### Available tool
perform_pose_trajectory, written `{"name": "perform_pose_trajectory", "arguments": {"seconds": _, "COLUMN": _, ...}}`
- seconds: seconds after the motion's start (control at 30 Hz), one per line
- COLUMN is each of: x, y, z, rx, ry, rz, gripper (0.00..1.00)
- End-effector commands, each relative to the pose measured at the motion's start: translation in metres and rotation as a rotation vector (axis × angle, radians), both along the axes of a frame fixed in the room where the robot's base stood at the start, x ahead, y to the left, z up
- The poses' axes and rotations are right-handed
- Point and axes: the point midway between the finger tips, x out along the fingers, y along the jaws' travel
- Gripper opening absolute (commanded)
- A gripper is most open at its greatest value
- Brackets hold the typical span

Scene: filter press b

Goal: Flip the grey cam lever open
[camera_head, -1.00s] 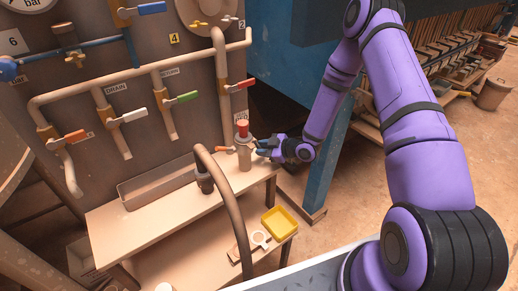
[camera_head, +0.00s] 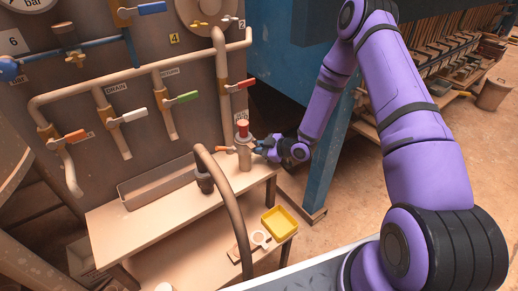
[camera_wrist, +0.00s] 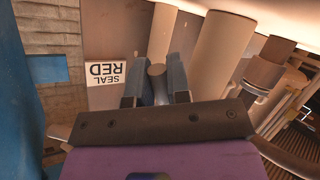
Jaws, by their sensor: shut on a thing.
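The tan coupling (camera_head: 244,155) stands upright on the bench, with a red cap (camera_head: 242,128) above it and an orange lever (camera_head: 225,149) on its left. My gripper (camera_head: 260,146) reaches in from the right, with its fingers at the coupling's right side. In the wrist view, both fingers (camera_wrist: 155,85) close around a narrow grey-brown round-ended piece (camera_wrist: 157,71), which I take for the grey cam lever. Most of it is hidden by the fingers, and its angle cannot be made out.
A curved hose (camera_head: 232,200) rises in front of the bench (camera_head: 140,232), left of my gripper. A yellow tray (camera_head: 280,222) sits lower right. A blue post (camera_head: 330,165) stands at right.

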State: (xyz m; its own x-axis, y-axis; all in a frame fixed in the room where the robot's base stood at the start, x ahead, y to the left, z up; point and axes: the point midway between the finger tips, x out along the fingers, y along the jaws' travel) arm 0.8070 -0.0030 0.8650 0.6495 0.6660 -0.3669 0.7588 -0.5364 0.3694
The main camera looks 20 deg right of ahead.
Motion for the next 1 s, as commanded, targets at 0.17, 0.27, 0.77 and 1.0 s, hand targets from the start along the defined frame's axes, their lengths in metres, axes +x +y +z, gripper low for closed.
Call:
{"name": "perform_pose_trajectory", "arguments": {"seconds": 0.17, "x": 0.001, "y": -0.004, "z": 0.003, "rx": -0.071, "ry": -0.024, "rz": 0.0, "gripper": 0.0}}
{"name": "perform_pose_trajectory", "arguments": {"seconds": 0.27, "x": 0.002, "y": -0.006, "z": 0.005, "rx": -0.135, "ry": -0.043, "rz": 0.001, "gripper": 0.0}}
{"name": "perform_pose_trajectory", "arguments": {"seconds": 0.77, "x": 0.008, "y": -0.023, "z": 0.025, "rx": -0.574, "ry": -0.187, "rz": 0.001, "gripper": 0.0}}
{"name": "perform_pose_trajectory", "arguments": {"seconds": 1.0, "x": 0.009, "y": -0.028, "z": 0.037, "rx": -0.791, "ry": -0.258, "rz": 0.002, "gripper": 0.0}}
